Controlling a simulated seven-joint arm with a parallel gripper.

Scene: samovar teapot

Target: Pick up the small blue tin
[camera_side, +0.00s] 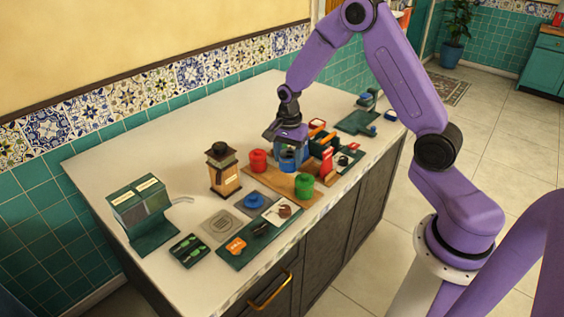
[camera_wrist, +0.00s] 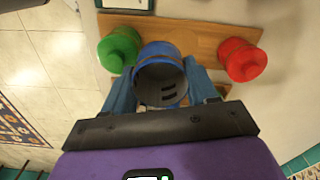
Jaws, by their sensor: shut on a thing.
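The small blue tin (camera_wrist: 155,52) is between the two blue fingers of my gripper (camera_wrist: 161,88) in the wrist view. It has a blue rim, and its dark grey inside shows with dark slot-like marks. My gripper (camera_side: 291,157) is shut on the tin, with one finger on each side. In the side view the blue fingers and the tin blend together over the wooden board (camera_side: 275,180). I cannot tell whether the tin touches the board or is just above it.
A red tin (camera_side: 258,161) and a green tin (camera_side: 304,187) stand close on either side. A blue lid-like piece (camera_side: 254,200) lies on a grey square. A dark-topped canister (camera_side: 222,170) stands left. Red and dark items crowd the right. The counter's back left is clear.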

